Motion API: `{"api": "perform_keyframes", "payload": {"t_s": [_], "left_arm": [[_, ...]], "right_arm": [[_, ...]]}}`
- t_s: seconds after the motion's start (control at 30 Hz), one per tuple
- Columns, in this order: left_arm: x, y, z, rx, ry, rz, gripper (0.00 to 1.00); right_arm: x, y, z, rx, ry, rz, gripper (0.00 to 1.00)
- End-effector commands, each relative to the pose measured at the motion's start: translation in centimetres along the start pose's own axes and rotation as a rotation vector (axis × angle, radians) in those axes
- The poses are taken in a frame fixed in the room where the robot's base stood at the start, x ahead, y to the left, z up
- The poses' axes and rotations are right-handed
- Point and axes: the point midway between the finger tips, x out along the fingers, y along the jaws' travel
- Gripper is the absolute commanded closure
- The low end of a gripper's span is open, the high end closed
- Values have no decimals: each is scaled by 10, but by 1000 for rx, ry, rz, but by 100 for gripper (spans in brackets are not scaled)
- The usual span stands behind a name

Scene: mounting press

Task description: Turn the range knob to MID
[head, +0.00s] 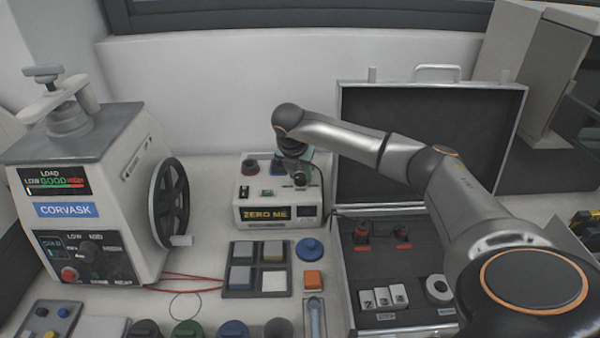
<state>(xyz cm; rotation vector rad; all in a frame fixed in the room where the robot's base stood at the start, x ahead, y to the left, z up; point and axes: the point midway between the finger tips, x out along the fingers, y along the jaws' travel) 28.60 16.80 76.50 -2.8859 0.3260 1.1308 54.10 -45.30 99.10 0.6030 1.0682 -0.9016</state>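The white CORVASK press (85,190) stands at the left. Its lower front panel carries a dark knob (91,254) with small labels around it, LOW at the upper left and what looks like MID at the top. I take this to be the range knob; which label it points to is too small to tell. My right gripper (298,176) is over the white ZERO ME box (254,196) in the middle, well to the right of the press. The arm's end hides part of the box top, and the fingers are too small and dark to read. My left gripper is not in view.
A black handwheel (170,203) sticks out from the press's right side. A dark tray (256,292) with several blocks lies at front centre. An open case (432,135) stands at the right, under my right arm. Red wires (190,276) cross the table by the press.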

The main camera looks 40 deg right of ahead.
Motion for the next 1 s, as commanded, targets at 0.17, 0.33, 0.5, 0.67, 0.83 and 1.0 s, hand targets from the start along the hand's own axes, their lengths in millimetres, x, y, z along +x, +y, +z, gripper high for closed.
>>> {"api": "perform_keyframes", "payload": {"t_s": [0.17, 0.33, 0.5, 0.67, 0.83, 1.0], "left_arm": [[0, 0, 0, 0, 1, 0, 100], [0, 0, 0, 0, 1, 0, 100], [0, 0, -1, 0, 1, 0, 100], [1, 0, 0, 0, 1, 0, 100], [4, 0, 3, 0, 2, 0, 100], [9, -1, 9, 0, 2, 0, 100]], "right_arm": [[0, 0, 0, 0, 0, 0, 81], [0, 0, 0, 0, 0, 0, 100], [0, 0, 0, 0, 0, 0, 100], [0, 0, 0, -12, 0, 5, 100], [1, -1, 0, -62, -1, 25, 100], [2, -2, 0, -162, -2, 67, 100]]}}
